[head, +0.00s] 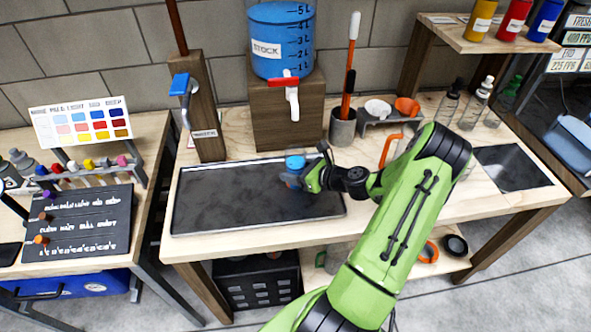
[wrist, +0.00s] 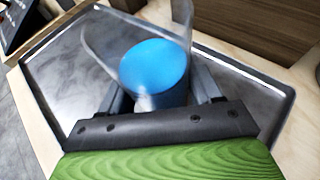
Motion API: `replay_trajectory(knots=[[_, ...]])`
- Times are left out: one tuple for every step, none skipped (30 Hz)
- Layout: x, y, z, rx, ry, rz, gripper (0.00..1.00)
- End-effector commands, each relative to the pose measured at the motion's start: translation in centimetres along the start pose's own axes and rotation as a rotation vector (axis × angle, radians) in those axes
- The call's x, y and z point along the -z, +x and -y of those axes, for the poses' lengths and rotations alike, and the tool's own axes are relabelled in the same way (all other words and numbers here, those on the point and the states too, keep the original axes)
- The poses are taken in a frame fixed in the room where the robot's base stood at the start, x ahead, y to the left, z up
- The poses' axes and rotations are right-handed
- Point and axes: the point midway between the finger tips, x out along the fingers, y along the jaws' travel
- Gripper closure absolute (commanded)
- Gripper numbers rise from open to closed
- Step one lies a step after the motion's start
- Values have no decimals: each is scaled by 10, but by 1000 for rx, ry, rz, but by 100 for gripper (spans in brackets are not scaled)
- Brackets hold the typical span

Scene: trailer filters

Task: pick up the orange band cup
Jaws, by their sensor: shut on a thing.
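My gripper (head: 298,181) is at the right part of the dark metal tray (head: 215,195) on the bench. It is shut on a clear cup (head: 293,184) with blue contents. In the wrist view the cup (wrist: 157,70) stands between my two fingers, its clear wall rising above the blue surface. I cannot make out an orange band clearly; the fingers hide part of its side. Whether the cup's base touches the tray is unclear.
A blue stock tank (head: 281,45) with a red-handled tap stands on a wooden block behind the tray. A grey pot (head: 342,128) with an orange-handled tool, a small rack (head: 380,120) and an orange-handled item (head: 390,150) are to the right. Bottles stand farther right.

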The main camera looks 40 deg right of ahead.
Motion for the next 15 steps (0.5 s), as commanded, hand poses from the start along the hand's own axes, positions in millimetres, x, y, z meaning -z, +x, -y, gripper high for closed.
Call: replay_trajectory(knots=[[-1, 0, 0, 0, 0, 2, 82], [-1, 0, 0, 0, 0, 1, 82], [-1, 0, 0, 0, 0, 1, 82], [-1, -1, 0, 0, -1, 1, 82], [-2, -1, 0, 0, 0, 1, 82], [-3, -2, -1, 0, -1, 2, 82], [-4, -3, -1, 0, -1, 2, 82], [-5, -4, -1, 0, 0, 2, 82], [-7, -5, -2, 0, 0, 2, 82], [-8, -6, -3, 0, 0, 2, 82], [-11, -7, -3, 0, -1, 2, 82], [-14, -9, -3, 0, -2, 2, 82], [-17, -10, -2, 0, -3, 2, 82], [-20, -11, -2, 0, -2, 2, 82], [-24, -13, -2, 1, -2, 2, 82]])
